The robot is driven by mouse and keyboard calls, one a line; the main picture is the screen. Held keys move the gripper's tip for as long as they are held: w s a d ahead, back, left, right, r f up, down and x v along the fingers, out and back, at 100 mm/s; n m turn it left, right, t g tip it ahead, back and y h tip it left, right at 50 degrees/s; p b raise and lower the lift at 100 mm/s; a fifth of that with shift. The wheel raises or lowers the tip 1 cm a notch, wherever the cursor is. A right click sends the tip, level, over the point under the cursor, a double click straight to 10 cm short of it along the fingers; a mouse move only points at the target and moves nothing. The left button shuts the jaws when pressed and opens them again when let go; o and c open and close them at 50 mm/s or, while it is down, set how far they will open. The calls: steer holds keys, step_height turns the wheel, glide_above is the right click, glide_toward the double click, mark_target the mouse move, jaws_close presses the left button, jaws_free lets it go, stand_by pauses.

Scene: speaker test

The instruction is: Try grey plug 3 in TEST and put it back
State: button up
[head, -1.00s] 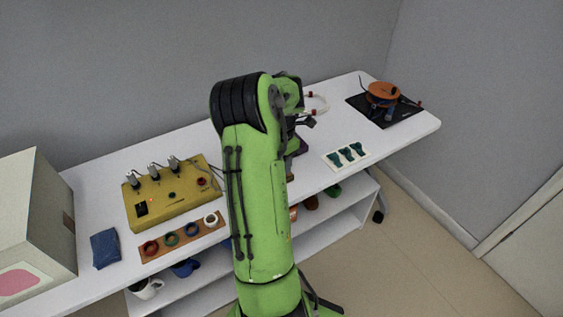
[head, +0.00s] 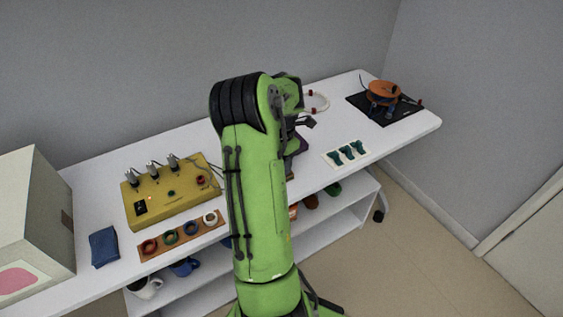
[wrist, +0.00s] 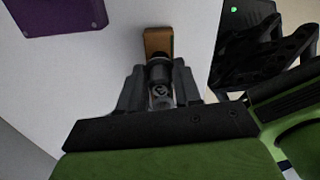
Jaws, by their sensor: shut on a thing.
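My gripper (wrist: 160,92) is shut on a dark grey cylindrical piece (wrist: 160,75) in the wrist view. A tan block (wrist: 158,40) shows just beyond it; I cannot tell whether the two are joined, or whether the piece is grey plug 3. In the head view my arm hides my gripper. A yellow box (head: 185,207) stands on the table at the left, with three grey plug-like pieces (head: 153,171) along its back and cables near them. A red ring-shaped part (head: 200,181) is at its right. No TEST label is readable.
A wooden strip with coloured rings (head: 205,229) lies before the box. A blue cloth (head: 103,247) and a large carton (head: 30,225) are at left. A white card with green pieces (head: 346,153) and a black mat with an orange reel (head: 382,92) are at right. A purple thing (wrist: 55,15) lies near my gripper.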

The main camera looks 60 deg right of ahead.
steer(key=shift+f+b, duration=0.3)
steer(key=shift+f, duration=0.15)
steer(key=o, duration=1.2)
steer(key=shift+c, duration=0.2)
steer(key=shift+r+p, duration=2.95)
steer(key=shift+r, duration=0.95)
steer(key=shift+f, duration=0.1)
